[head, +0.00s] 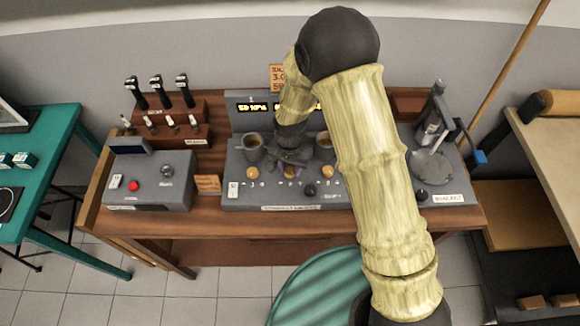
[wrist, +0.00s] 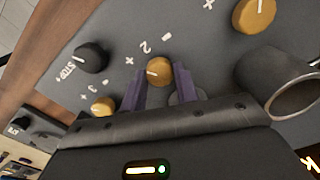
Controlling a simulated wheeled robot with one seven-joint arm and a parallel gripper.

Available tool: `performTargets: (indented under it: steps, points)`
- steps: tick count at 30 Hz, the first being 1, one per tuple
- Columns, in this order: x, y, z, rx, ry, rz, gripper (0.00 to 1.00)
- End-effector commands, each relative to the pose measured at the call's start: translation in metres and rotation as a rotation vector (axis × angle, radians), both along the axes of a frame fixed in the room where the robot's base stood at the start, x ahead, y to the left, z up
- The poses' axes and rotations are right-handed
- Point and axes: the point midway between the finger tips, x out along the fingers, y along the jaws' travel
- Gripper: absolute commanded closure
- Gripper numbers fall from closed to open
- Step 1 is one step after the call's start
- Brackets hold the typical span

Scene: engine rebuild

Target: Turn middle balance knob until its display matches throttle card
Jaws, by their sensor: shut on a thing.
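The middle balance knob (wrist: 158,72) is round and orange-brown with a pale pointer line. It sits by a mark "2" in the wrist view. My gripper (wrist: 159,80) has its two purple fingers on either side of this knob and is shut on it. In the head view my gripper (head: 292,158) is low over the grey balance panel (head: 290,201) and mostly covers the knob. A left display (head: 253,107) reads about "50 kPa". The middle display's reading is hidden behind my arm. The orange throttle card (head: 277,73) is partly covered and cannot be fully read.
Other orange knobs sit left (head: 250,172) and right (head: 325,171) of the middle one. A black knob (wrist: 91,57) is close by, near "STOP". Open grey cups, left (head: 252,146) and right (head: 325,142), stand behind the knobs. A box with a red button (head: 133,186) is left.

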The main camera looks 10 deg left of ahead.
Motion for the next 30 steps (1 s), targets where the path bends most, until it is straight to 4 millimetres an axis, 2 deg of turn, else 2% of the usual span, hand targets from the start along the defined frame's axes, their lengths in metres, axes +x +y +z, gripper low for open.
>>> performTargets:
  steps: [21,30]
  points:
    - [-0.0005,0.0016,-0.0005,0.002,-0.001,0.536,0.93]
    - [-0.0002,0.0014,0.0003,0.002,-0.002,0.688,0.93]
